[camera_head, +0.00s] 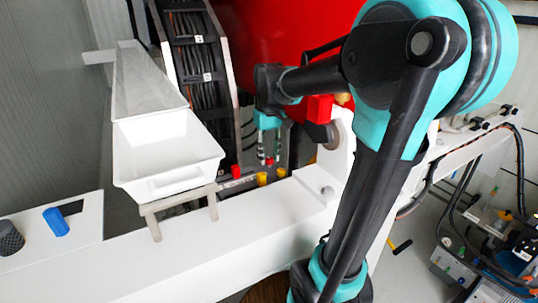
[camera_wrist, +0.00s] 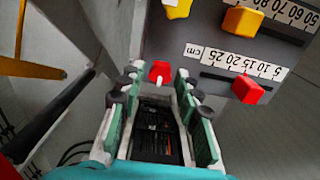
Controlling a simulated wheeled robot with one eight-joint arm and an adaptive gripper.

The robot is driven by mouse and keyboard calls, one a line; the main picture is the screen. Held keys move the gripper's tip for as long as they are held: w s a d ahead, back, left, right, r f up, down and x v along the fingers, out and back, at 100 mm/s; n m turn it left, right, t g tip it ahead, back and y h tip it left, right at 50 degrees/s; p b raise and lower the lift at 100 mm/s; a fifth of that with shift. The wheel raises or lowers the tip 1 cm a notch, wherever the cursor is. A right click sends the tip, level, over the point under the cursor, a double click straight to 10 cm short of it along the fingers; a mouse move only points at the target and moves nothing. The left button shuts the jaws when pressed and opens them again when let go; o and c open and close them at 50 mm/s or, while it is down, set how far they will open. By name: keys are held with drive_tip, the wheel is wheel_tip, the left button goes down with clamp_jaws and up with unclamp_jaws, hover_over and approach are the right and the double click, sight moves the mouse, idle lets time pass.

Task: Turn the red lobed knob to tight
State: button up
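A small red knob (camera_wrist: 160,72), which appears to be the lobed one, sits on a grey panel just beyond my fingertips in the wrist view. It also shows as a small red spot below my gripper in the head view (camera_head: 269,161). My gripper (camera_wrist: 157,84) has its two green-sided fingers apart, with the knob centred between the tips and a visible gap on each side. I cannot tell how deep the knob lies between the fingers. In the head view my gripper (camera_head: 266,145) points down into the gap behind the white beam.
A red slider (camera_wrist: 247,90) and a yellow slider (camera_wrist: 243,20) sit beside cm scales, right of my fingers. Another yellow knob (camera_wrist: 178,8) is above. A white beam (camera_head: 180,258), a white tray (camera_head: 170,155) and a cable chain (camera_head: 200,75) flank the work area.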

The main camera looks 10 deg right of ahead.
clamp_jaws()
drive_tip(key=shift+m, duration=0.5)
drive_tip(key=m, duration=0.6)
drive_tip(key=shift+m, duration=0.3)
drive_tip(key=m, duration=0.5)
drive_tip(key=shift+d, duration=0.15)
drive_tip(key=m, duration=0.5)
drive_tip(key=shift+s+m, duration=0.1)
drive_tip(key=shift+m, duration=0.2)
